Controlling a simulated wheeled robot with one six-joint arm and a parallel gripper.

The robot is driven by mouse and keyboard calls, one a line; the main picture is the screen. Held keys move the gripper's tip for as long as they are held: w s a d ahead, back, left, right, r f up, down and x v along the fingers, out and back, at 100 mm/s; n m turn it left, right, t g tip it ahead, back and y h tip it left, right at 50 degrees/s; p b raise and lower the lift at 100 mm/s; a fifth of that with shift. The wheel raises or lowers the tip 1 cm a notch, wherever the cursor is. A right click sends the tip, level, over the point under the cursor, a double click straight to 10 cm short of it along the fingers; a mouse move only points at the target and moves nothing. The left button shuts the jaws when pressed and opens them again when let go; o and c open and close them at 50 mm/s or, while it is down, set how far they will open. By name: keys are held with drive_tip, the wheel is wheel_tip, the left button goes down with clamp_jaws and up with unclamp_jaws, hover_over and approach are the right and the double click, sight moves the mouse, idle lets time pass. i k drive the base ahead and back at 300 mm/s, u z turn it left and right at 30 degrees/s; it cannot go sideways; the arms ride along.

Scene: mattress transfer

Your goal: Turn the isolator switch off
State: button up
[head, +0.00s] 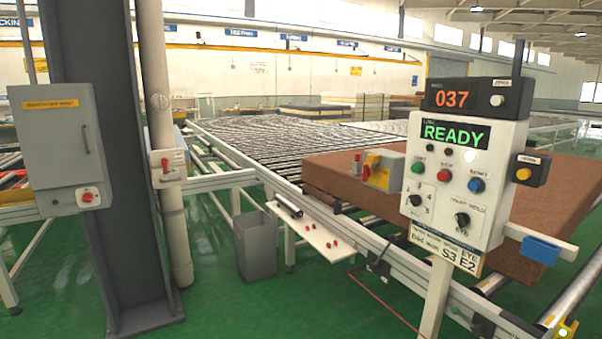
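A grey cabinet (58,138) with a yellow-orange label is mounted beside the dark steel column at the left. On the small grey box under it is a red rotary switch (88,197) on a white plate; its exact position is too small to read. A second red handle (165,165) sits on a pale box on the light pipe just right of the column, and it looks roughly upright. I cannot read which of the two is labelled as the isolator. My gripper is not in view.
A control panel (460,178) with a lit READY display, counter 037, buttons and knobs stands at the right. Behind it a brown mattress (340,178) lies on the roller conveyor. A grey bin (255,247) stands on the green floor (215,300), which is clear in front.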

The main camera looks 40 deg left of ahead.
sight(367, 171)
drive_tip(key=u, duration=1.2)
